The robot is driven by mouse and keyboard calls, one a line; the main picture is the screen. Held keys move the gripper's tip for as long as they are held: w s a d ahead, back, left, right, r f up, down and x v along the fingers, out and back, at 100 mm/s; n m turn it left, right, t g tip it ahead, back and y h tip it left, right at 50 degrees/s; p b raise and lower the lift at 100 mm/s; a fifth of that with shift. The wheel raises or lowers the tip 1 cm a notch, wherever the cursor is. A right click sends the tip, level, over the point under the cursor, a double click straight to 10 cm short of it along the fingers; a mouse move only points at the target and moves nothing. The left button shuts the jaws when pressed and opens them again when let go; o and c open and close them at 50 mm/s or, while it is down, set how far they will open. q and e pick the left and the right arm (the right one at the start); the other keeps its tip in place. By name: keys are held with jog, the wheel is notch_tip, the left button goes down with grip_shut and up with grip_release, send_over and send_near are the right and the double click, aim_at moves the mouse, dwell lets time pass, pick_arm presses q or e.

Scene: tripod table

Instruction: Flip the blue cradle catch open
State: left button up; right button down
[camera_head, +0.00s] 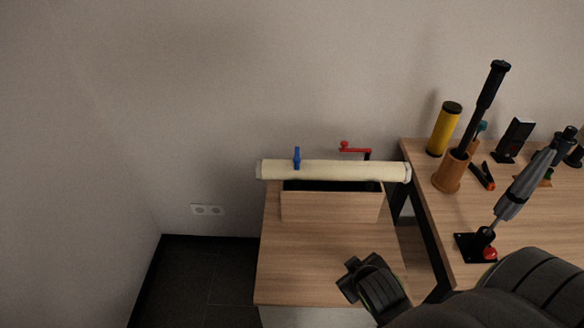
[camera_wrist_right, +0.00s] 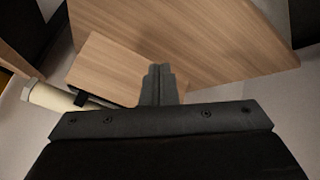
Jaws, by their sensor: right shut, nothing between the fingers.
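The blue cradle catch (camera_head: 297,157) stands upright on the far side of a cream roll (camera_head: 225,170), left of its middle, in the head view. The roll lies across the top of a wooden box-like cradle (camera_head: 330,207). My right gripper (camera_head: 350,278) is at the front right of the small table, well in front of the cradle and apart from it. In the right wrist view its fingers (camera_wrist_right: 158,72) are together with nothing between them. That view also shows the roll's end (camera_wrist_right: 45,95) at the left; the blue catch does not show there. My left gripper is not in view.
A red crank handle (camera_head: 352,149) stands behind the roll. A higher bench at right holds a yellow cylinder (camera_head: 444,130), a brown cup (camera_head: 452,172) and a grey tool on a stand (camera_head: 522,185).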

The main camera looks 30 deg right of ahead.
aim_at(297, 155)
jog(key=w+a+r+n+t+y, duration=0.1)
jog(key=w+a+r+n+t, duration=0.1)
jog(key=w+r+n+t, duration=0.35)
jog(key=w+a+r+n+t, duration=0.1)
jog(key=w+r+n+t, duration=0.15)
jog(key=w, duration=0.55)
jog(key=w+a+r+n+t+y, duration=0.1)
jog(key=w+a+r+n+t, duration=0.15)
jog(key=w+n+t, duration=0.35)
jog(key=w+d+r+g+b, duration=0.1)
jog(key=w+g+b, duration=0.1)
jog(key=w, duration=1)
jog(key=d, duration=0.1)
jog(key=s+d, duration=0.2)
jog(key=shift+d+f, duration=0.2)
jog(key=shift+d, duration=0.2)
jog(key=shift+s, duration=0.1)
